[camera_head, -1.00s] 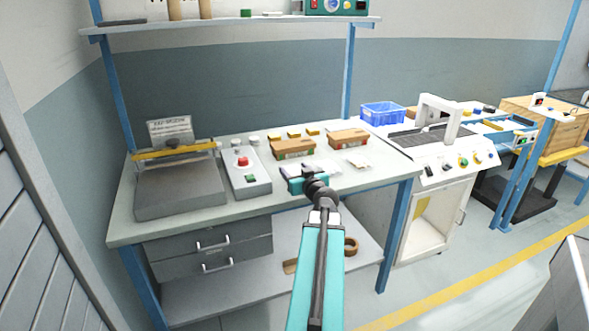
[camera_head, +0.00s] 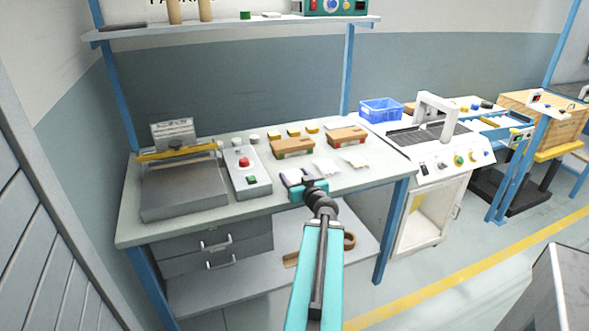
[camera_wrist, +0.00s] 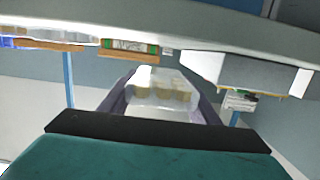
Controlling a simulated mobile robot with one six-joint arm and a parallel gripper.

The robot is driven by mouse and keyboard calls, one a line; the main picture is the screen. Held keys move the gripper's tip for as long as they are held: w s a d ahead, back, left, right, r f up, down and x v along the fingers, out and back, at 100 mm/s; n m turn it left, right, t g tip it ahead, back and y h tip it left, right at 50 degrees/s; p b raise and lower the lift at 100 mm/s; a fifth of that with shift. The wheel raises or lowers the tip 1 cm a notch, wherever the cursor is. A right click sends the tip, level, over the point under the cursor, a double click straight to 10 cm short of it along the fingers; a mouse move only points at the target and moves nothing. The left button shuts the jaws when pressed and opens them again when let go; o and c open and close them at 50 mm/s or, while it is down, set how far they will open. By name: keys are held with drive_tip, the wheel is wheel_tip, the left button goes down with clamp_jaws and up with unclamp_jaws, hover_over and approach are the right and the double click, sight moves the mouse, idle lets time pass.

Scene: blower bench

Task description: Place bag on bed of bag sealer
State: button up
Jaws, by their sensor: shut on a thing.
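The bag sealer (camera_head: 183,190) sits at the left of the bench, with a flat grey bed and a yellow bar (camera_head: 178,151) along its back. My gripper (camera_head: 309,190) is at the bench's front edge, right of the sealer and apart from it. It is shut on a clear bag (camera_head: 294,176) with tan pieces inside. In the wrist view, which looks upside down, the bag (camera_wrist: 160,92) lies between the two dark fingers, and the sealer (camera_wrist: 245,73) shows at upper right.
A control box (camera_head: 247,171) with red and green buttons stands between sealer and gripper. Two cardboard boxes (camera_head: 292,149) (camera_head: 346,136) and small clear bags (camera_head: 327,168) lie behind and to the right. A shelf (camera_head: 240,23) hangs above. The bench's front strip (camera_head: 240,210) is clear.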

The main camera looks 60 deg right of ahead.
sight(294, 182)
drive_tip(key=shift+s+a+r+p, duration=0.35)
drive_tip(key=shift+a+p, duration=0.15)
drive_tip(key=shift+p, duration=1.55)
drive_tip(key=a+p, duration=0.1)
drive_tip(key=p, duration=0.4)
drive_tip(key=shift+s, duration=0.3)
drive_tip(key=s+a+p, duration=0.1)
drive_tip(key=p, duration=0.3)
drive_tip(key=s+a+p, duration=0.1)
drive_tip(key=p, duration=0.2)
drive_tip(key=shift+s+a, duration=0.1)
drive_tip(key=shift+a, duration=0.35)
drive_tip(key=shift+s, duration=0.15)
